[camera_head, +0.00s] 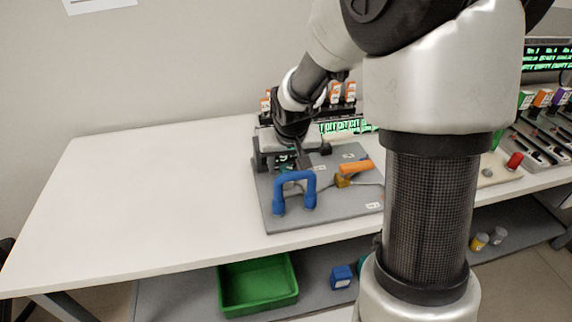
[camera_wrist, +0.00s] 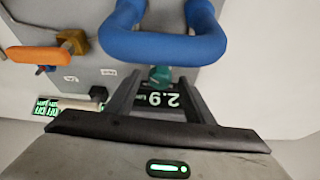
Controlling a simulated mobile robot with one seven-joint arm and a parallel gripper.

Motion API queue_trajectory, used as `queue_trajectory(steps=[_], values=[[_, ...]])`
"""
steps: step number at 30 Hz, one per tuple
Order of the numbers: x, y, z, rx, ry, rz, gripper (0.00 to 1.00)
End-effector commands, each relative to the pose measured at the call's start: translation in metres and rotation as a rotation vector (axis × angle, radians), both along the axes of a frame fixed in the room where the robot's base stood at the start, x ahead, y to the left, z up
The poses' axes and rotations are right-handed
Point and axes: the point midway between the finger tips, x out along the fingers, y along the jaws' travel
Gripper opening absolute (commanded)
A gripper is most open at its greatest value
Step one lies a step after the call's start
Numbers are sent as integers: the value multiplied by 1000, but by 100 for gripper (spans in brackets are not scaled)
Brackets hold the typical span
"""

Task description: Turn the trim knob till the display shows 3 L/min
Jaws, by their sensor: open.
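The teal trim knob (camera_wrist: 160,74) shows in the wrist view between the tips of my gripper (camera_wrist: 160,82). The fingers are open, with a visible gap on each side of the knob; I cannot tell whether either one touches it. The dark display (camera_wrist: 158,100) lies between the fingers, upside down in this view, and appears to read 2.9 with a small unit. In the head view my gripper (camera_head: 303,160) is low over the grey panel (camera_head: 335,212), behind the blue handle. The display's digits cannot be read there.
A blue arched handle (camera_head: 296,178) stands on the panel in front of my gripper. An orange lever (camera_head: 356,167) on a yellow valve is to its right. Orange-capped items and green displays stand behind. The white table (camera_head: 150,190) is clear on the left.

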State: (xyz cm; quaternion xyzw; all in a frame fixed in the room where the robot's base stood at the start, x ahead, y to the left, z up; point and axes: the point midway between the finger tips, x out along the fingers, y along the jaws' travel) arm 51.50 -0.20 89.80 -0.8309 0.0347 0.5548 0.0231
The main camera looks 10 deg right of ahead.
Motion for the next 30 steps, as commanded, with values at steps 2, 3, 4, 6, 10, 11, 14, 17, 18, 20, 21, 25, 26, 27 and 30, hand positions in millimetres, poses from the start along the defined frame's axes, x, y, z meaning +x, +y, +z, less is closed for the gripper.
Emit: queue_trajectory(steps=[2,3,4,6,10,11,14,17,18,20,21,25,26,27,30], values=[[0,0,0,0,0,0,45],[0,0,0,0,0,0,38],[0,0,0,0,0,0,33],[0,0,0,0,0,0,21],[0,0,0,0,1,0,7],[0,0,1,0,1,2,7],[-1,-1,4,1,4,32,7],[-1,-2,4,2,5,85,7],[-1,-2,3,2,6,103,7],[-1,-2,2,2,4,125,7],[-1,-2,2,2,3,135,7],[-1,-1,0,0,2,142,7],[-1,-1,0,0,2,142,7],[-1,-1,0,0,1,142,7],[-1,-1,0,0,2,142,33]])
